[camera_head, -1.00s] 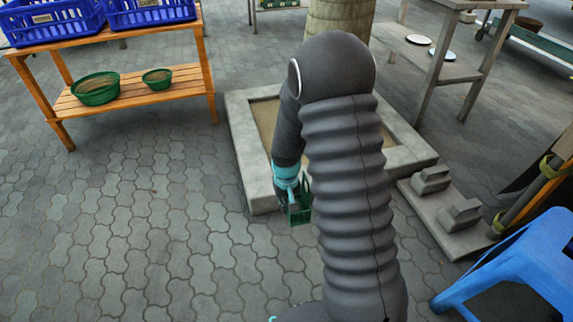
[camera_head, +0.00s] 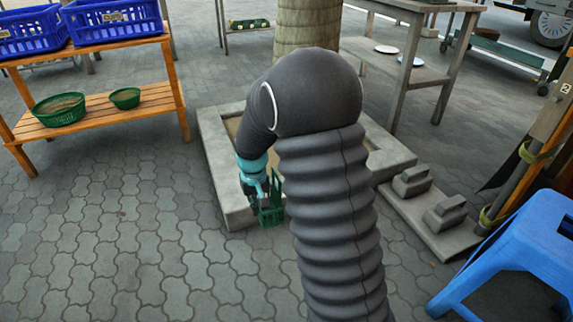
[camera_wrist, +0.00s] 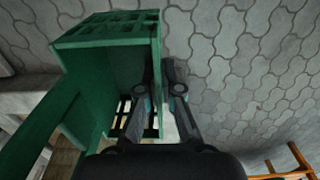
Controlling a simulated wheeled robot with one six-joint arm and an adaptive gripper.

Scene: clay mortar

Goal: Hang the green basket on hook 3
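The green basket (camera_head: 271,214) hangs at my gripper (camera_head: 254,197), in front of the low concrete planter's near edge. In the wrist view the basket (camera_wrist: 105,42) fills the left side, with its slatted end and open inside showing. My gripper (camera_wrist: 163,72) looks closed on the basket's side wall, one finger inside and one outside. Hook 3 cannot be made out in either view. A small sign reading "2" (camera_head: 566,89) is on the wooden frame at the right edge.
The concrete planter (camera_head: 215,160) surrounds a tree trunk. An orange shelf (camera_head: 100,113) with blue crates (camera_head: 115,20) and green bowls stands at left. Paving at front left is clear.

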